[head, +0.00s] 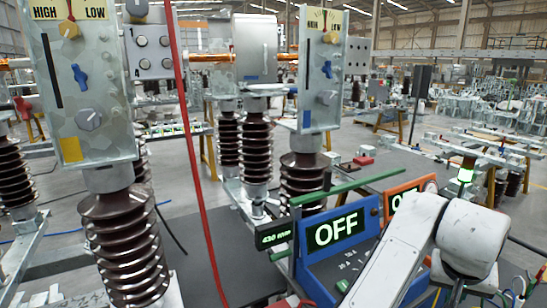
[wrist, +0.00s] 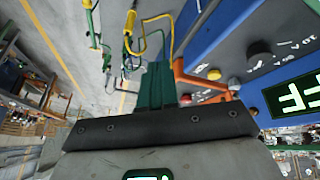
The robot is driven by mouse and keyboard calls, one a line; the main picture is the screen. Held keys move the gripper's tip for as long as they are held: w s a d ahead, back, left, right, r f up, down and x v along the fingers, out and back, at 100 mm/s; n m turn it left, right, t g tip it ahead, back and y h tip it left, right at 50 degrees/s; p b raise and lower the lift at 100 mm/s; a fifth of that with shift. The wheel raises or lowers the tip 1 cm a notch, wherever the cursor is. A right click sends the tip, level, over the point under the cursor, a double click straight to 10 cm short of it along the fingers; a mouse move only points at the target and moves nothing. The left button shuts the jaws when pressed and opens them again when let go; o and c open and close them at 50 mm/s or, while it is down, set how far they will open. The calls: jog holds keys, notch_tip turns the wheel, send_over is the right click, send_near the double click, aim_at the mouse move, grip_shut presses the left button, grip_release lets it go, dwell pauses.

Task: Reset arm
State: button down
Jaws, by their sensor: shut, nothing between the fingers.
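My gripper (wrist: 155,72) shows in the wrist view, its green fingers closed together with nothing between them. Beside it on the right is a blue control box (wrist: 222,58) with a lit OFF display (wrist: 295,97), seen turned on its side. In the head view my white arm (head: 400,245) reaches in at the lower right, in front of the blue box (head: 308,268) with its OFF display (head: 337,232); the gripper itself is not visible there. I cannot tell whether the fingers touch anything.
Two isolator units with HIGH/LOW dials, the left one (head: 118,110) and the right one (head: 340,95), stand on brown ribbed insulators (head: 125,235). A red cable (head: 193,160) hangs between them. An orange-framed box (head: 405,187) stands behind the blue one. Floor (wrist: 65,40) shows left of the gripper.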

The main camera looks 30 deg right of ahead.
jog(key=s+a+f+n+t+b, duration=0.1)
jog(key=a+f+n, duration=0.3)
jog(key=f, duration=0.4)
jog(key=s+a+f+n+t, duration=0.1)
jog(key=a+f+n, duration=0.3)
jog(key=f, duration=0.4)
jog(key=s+a+f+n+g+y+b, duration=0.1)
jog(key=s+a+f+y, duration=0.4)
jog(key=s+a+f, duration=0.6)
jog(key=a+f+n+g, duration=0.1)
jog(key=a, duration=0.1)
jog(key=shift+a+f+n, duration=0.15)
jog(key=shift+a+n, duration=0.25)
